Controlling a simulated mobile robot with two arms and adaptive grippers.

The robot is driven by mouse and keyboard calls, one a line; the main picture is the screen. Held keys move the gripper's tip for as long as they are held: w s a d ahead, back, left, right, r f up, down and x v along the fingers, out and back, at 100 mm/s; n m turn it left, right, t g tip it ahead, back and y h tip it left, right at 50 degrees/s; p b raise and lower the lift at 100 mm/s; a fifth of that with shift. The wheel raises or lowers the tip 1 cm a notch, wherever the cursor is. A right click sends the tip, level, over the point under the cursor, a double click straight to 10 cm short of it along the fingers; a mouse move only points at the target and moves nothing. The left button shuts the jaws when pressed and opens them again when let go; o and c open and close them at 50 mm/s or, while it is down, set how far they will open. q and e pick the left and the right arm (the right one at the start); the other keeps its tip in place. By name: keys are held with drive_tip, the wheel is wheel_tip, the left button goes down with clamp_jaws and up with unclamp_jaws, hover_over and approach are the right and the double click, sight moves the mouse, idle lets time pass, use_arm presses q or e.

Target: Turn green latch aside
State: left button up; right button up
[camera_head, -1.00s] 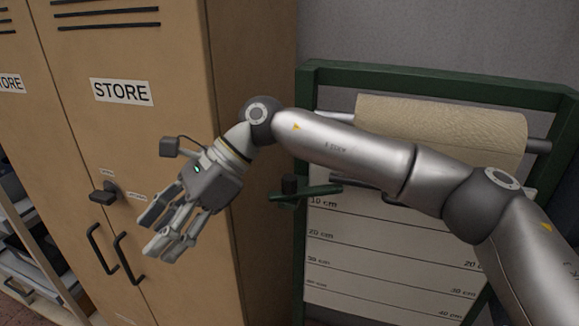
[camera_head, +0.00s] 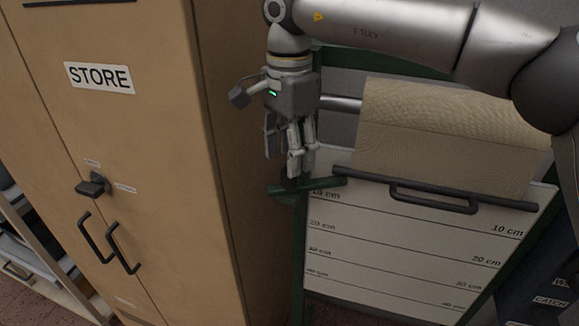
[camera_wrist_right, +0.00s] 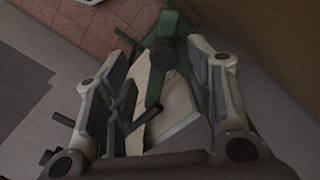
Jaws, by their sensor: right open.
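The green latch (camera_head: 322,186) is a short bar with a dark knob, at the top left corner of the white measuring board. It lies roughly level across the left post of the green frame. My right gripper (camera_head: 284,160) points down just above the latch's knob, its fingers apart and empty. In the right wrist view the green latch (camera_wrist_right: 155,78) and its dark knob (camera_wrist_right: 165,56) show between the open fingers; I cannot tell whether they touch. The fingers partly hide the knob in the head view. My left gripper is not in view.
A tan cabinet (camera_head: 100,150) marked STORE, with dark handles and a turn knob, stands close on the left. A paper roll (camera_head: 450,135) hangs behind a dark bar with a handle (camera_head: 435,200), above the measuring board (camera_head: 400,260). Shelves stand at the far left.

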drive_tip(key=f, duration=0.3)
drive_tip(key=f+p, duration=0.1)
drive_tip(key=shift+w+f, duration=0.4)
drive_tip(key=shift+s+f, duration=0.15)
clamp_jaws()
